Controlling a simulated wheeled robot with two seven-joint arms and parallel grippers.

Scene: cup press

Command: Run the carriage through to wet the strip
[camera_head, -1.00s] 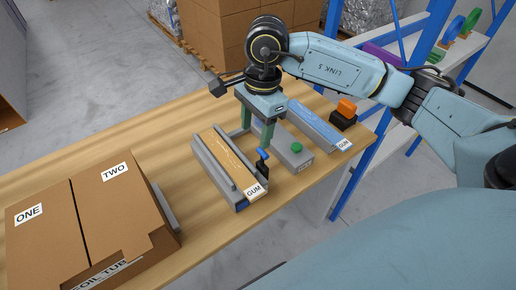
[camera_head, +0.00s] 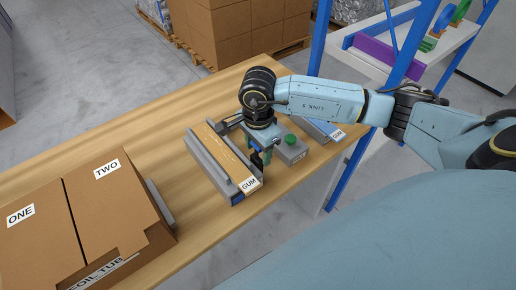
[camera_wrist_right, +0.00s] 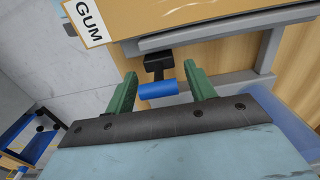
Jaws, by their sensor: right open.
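A grey trough with a wooden-coloured strip (camera_head: 229,150) and a GUM label (camera_head: 249,184) lies on the table. The label also shows in the right wrist view (camera_wrist_right: 86,22). The carriage's blue handle (camera_wrist_right: 157,88) sits on a black bracket (camera_wrist_right: 158,66) at the trough's side. My right gripper (camera_head: 261,156) is low at the near end of the trough, and its green fingers partly hide the handle there. In the right wrist view, its open fingers (camera_wrist_right: 161,92) stand on either side of the handle, with gaps visible. My left gripper is out of view.
A grey box with a green button (camera_head: 291,139) stands right of the trough, close to my gripper. A large cardboard box (camera_head: 108,205) stands left.

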